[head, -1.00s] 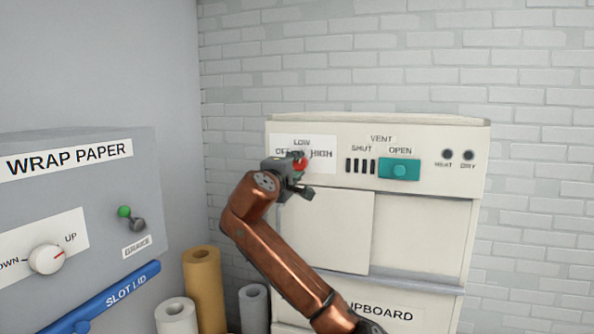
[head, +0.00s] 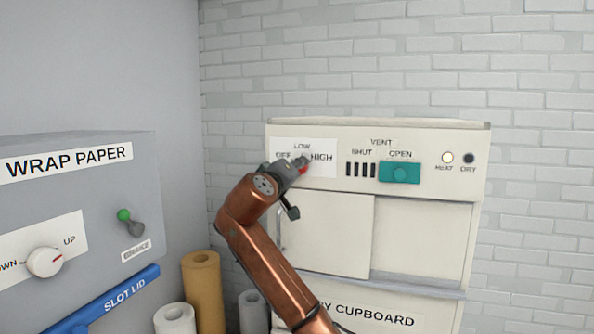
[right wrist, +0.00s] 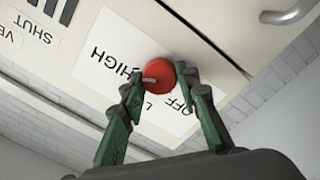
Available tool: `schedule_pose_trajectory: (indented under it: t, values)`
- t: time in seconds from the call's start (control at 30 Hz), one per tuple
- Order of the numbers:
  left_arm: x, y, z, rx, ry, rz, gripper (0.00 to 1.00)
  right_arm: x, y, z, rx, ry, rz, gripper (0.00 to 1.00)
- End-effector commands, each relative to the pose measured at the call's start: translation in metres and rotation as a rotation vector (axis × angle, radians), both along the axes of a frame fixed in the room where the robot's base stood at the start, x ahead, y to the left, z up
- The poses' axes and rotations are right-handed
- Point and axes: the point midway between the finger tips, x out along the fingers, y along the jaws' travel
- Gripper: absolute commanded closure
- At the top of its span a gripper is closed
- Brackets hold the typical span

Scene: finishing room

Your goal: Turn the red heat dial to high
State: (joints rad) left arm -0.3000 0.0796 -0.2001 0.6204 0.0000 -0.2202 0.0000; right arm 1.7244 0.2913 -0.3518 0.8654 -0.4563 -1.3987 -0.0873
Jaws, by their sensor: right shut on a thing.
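The red heat dial (head: 303,170) is on a white label plate (head: 325,168) marked OFF, LOW and HIGH, at the upper left of the drying cupboard. It also shows in the right wrist view (right wrist: 153,84), between the two fingers. My right gripper (head: 300,166) is shut on the dial, its fingers on opposite sides of the rim (right wrist: 160,80). In the wrist view a small grey bar on the dial lies toward HIGH, partly hidden by a finger. The HEAT lamp (head: 447,158) is lit; the DRY lamp (head: 468,158) is dark. My left gripper is out of view.
The teal vent slider (head: 399,172) sits under OPEN, right of the dial. A cupboard door panel (head: 335,235) lies below. At left is the wrap paper machine (head: 100,200) with a dial, lever and blue slot lid handle. Paper rolls (head: 202,285) stand between.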

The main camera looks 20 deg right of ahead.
Motion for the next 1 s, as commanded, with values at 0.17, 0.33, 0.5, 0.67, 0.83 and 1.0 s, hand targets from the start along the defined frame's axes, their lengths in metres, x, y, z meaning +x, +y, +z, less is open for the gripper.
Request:
schedule_pose_trajectory:
  t: [0.17, 0.33, 0.5, 0.67, 0.83, 1.0]
  values:
    - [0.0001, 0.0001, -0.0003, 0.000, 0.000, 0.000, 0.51, 0.0012, 0.0003, -0.0040, 0.016, -0.002, -0.001, 0.95]
    - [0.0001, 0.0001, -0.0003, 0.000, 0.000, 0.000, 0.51, 0.0012, 0.0002, -0.0040, 0.017, -0.002, -0.001, 0.95]
    - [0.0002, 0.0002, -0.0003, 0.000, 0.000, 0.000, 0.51, 0.0012, 0.0002, -0.0042, 0.017, -0.002, -0.001, 0.95]
    - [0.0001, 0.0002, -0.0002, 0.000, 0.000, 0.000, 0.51, 0.0011, 0.0001, -0.0035, 0.016, -0.003, -0.001, 0.60]
    - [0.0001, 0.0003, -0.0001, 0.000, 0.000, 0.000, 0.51, 0.0006, 0.0000, -0.0020, 0.014, -0.006, -0.001, 0.53]
    - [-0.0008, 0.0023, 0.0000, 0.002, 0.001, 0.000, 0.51, 0.0002, 0.0002, -0.0012, 0.013, -0.007, -0.001, 0.53]
